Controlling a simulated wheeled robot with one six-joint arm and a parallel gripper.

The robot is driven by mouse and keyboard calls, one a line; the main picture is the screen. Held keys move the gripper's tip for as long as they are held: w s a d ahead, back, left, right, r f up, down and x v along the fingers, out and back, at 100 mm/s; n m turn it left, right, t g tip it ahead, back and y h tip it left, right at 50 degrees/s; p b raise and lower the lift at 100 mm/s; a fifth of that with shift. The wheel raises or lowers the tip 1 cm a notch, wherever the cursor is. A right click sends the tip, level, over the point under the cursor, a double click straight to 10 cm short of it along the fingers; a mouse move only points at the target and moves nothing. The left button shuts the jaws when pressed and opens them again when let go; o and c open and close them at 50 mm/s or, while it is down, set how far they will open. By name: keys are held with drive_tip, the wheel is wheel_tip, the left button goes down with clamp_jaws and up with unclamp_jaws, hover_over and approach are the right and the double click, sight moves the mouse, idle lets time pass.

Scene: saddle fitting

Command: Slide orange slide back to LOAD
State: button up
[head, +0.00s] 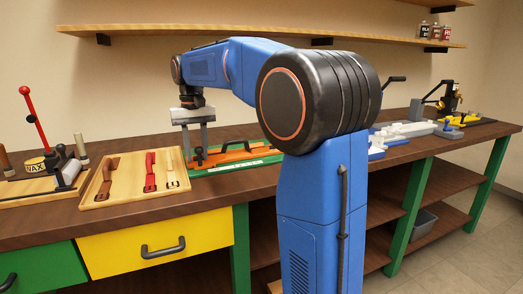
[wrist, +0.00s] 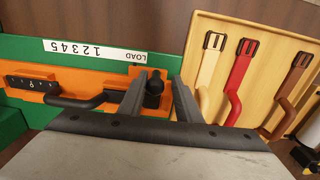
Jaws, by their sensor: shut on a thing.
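The orange slide (wrist: 110,90) lies along a green base (wrist: 62,54) in the wrist view, with a long black handle (wrist: 78,101) and a black upright knob (wrist: 154,86). My gripper (wrist: 160,95) has one finger on each side of the knob and is shut on it. The knob is close to the LOAD end of the white scale strip (wrist: 95,50), which reads upside down, LOAD then 1 to 5. In the head view my gripper (head: 196,148) points down at the left end of the orange slide (head: 237,153). The fingers hide part of the slide.
A wooden tray (head: 97,193) with brown, red and cream straps lies just left of the fixture. A wax tin and a red-knobbed lever (head: 35,115) stand farther left. Grey and blue parts (head: 405,130) lie to the right. Shelves run above the bench (head: 150,207).

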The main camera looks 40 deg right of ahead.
drive_tip(key=shift+a, duration=0.1)
drive_tip(key=o, duration=0.5)
drive_tip(key=shift+a, duration=0.1)
drive_tip(key=shift+r, duration=3)
drive_tip(key=s+a+f+n+t, duration=0.1)
drive_tip(key=s+f, duration=0.3)
drive_tip(key=s, duration=0.6)
drive_tip(key=s+a+f+n+t, duration=0.15)
drive_tip(key=s+f, duration=0.25)
drive_tip(key=s, duration=0.5)
drive_tip(key=s+f, duration=0.5)
drive_tip(key=s+a+f+t, duration=0.1)
drive_tip(key=s+f, duration=0.4)
drive_tip(key=s+f+t, duration=0.1)
drive_tip(key=s+f, duration=0.4)
drive_tip(key=shift+a+f+n, duration=0.3)
drive_tip(key=shift+a+n, duration=0.05)
drive_tip(key=shift+a, duration=0.05)
